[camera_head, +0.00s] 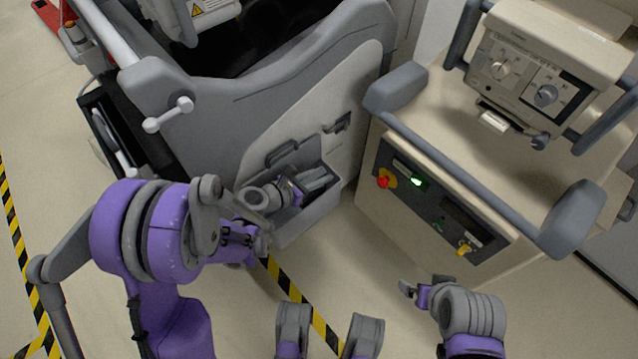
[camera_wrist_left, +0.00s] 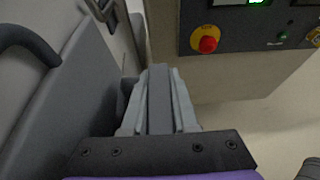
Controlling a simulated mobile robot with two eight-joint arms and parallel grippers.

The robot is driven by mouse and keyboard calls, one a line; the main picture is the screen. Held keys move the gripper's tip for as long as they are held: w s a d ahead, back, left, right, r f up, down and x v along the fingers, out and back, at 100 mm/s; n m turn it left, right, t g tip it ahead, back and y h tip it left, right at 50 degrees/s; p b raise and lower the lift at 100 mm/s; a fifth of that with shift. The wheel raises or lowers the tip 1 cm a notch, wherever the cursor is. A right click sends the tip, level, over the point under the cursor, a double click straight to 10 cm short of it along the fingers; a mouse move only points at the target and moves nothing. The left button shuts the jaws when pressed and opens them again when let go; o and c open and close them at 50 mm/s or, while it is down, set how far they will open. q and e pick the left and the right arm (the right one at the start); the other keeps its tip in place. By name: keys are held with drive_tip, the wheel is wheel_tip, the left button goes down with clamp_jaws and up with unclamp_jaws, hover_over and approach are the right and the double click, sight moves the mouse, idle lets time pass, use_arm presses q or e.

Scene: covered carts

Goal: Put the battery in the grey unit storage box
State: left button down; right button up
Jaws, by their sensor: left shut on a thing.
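The grey storage box (camera_head: 310,220) is an open-topped bin on the lower side of the large grey unit (camera_head: 255,125). My left gripper (camera_head: 316,182) is inside the box's opening, between its walls. It is shut on the battery, a dark grey block (camera_wrist_left: 160,98) held between two lighter grey fingers in the left wrist view. In the head view the battery is hard to tell from the fingers. Whether it touches the box floor is hidden. My right gripper (camera_head: 412,289) is over the floor at the lower right, away from the box; its jaws are too small to read.
A beige cart (camera_head: 420,215) stands close to the right of the box, with a red knob (camera_head: 383,182) and a green light on its panel. A beige device (camera_head: 540,70) sits on top. Open floor with striped tape (camera_head: 285,285) lies in front.

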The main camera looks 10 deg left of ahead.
use_arm(q)
wheel_tip(320, 180, down, 3)
drive_tip(key=shift+f+b, duration=0.15)
drive_tip(key=shift+b, duration=0.4)
drive_tip(key=shift+f+b, duration=0.6)
drive_tip(key=shift+b, duration=0.05)
drive_tip(key=c, duration=0.7)
unclamp_jaws()
drive_tip(key=shift+d+r, duration=0.1)
